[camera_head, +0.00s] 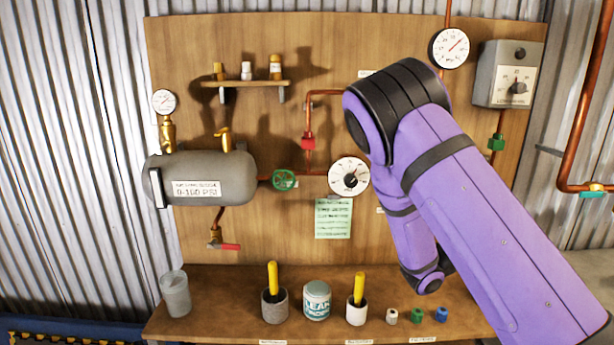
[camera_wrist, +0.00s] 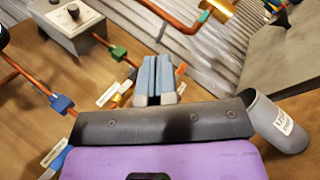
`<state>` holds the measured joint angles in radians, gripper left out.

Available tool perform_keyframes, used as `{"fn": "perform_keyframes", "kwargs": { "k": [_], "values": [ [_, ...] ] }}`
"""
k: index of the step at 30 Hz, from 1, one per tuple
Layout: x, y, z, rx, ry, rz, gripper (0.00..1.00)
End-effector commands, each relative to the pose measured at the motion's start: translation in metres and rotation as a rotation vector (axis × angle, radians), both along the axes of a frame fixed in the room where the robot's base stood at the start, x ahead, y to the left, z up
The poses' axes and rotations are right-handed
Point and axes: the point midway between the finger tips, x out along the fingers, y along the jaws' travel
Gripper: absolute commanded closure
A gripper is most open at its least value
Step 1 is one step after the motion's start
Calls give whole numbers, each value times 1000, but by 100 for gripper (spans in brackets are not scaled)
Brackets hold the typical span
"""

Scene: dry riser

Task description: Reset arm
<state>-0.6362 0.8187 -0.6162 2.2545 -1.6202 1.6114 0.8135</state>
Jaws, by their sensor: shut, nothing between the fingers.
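My purple arm reaches in from the lower right in the head view and covers part of the wooden board (camera_head: 400,45). My gripper is not clearly visible in the head view; it is hidden behind or beyond the arm. In the wrist view my gripper (camera_wrist: 157,88) shows its two blue-grey fingers closed side by side, with nothing between them. The fingers point toward the board and touch nothing that I can make out.
A grey tank (camera_head: 215,178), a dial (camera_head: 349,177) and a grey control box (camera_head: 508,75) are mounted on the board. The shelf below (camera_head: 215,310) bears a grey cup (camera_head: 175,294), a can (camera_head: 316,300) and two yellow-handled tools in pots. Copper pipes (camera_head: 590,110) run at right.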

Motion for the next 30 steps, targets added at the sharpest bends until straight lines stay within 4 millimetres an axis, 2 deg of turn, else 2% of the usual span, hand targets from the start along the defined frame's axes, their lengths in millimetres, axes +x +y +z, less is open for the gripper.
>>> {"fn": "perform_keyframes", "kwargs": {
  "k": [1, 6, 14, 22, 30],
  "values": [
    [-11, -9, 7, 66, -19, -57, 100],
    [-48, -28, 20, 279, -61, -227, 100],
    [-103, -39, 33, 625, -127, -423, 100],
    [-152, -30, 46, 995, -203, -536, 100],
    [-193, -5, 64, 1359, -295, -549, 100]
  ]
}}
